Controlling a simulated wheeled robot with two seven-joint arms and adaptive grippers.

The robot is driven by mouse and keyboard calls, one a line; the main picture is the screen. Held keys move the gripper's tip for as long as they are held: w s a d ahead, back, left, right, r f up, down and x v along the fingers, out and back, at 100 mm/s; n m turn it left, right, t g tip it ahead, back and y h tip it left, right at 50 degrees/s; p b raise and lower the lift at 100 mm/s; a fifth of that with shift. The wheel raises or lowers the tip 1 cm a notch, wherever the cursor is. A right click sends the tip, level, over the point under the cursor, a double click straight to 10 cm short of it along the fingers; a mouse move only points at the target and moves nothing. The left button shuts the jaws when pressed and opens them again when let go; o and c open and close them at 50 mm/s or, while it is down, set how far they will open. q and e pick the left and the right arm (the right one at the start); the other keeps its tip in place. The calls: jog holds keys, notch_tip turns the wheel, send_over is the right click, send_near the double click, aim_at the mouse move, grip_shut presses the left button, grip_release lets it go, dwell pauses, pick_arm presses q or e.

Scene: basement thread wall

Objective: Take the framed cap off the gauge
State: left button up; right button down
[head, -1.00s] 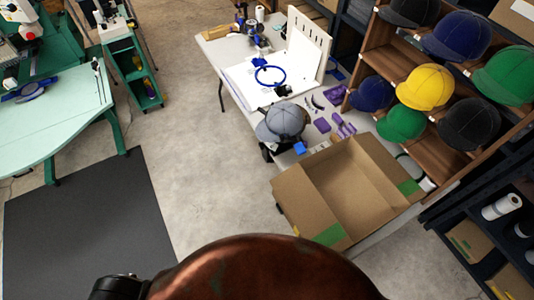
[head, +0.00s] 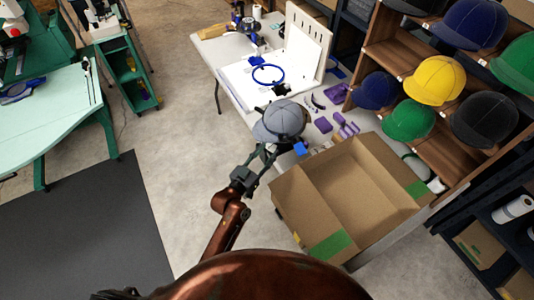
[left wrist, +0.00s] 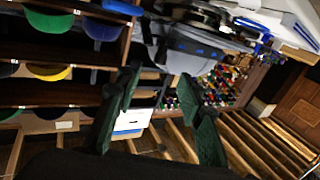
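The grey cap (head: 279,121) sits at the near left edge of the white table, crown up. It covers most of the dark gauge under it, and I cannot make out its frame. My left gripper (head: 268,154) reaches in from below, its fingers spread just under the near side of the cap. In the left wrist view the two dark green fingers (left wrist: 162,112) stand apart with nothing held between them. A grey part, likely the cap (left wrist: 186,56), shows beyond the fingertips. I cannot tell whether the fingers touch anything. My right gripper is not in view.
An open cardboard box (head: 345,190) stands right of the gripper. A shelf of coloured caps (head: 435,80) stands at right.

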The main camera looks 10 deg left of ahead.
aim_at(279, 138)
pick_arm(q)
jog(key=x, duration=0.7)
jog(key=shift+w+d+r+b, duration=0.1)
jog(key=shift+w+d+b, duration=0.05)
jog(key=shift+w+b, duration=0.2)
jog(key=shift+c, duration=0.5)
grip_shut()
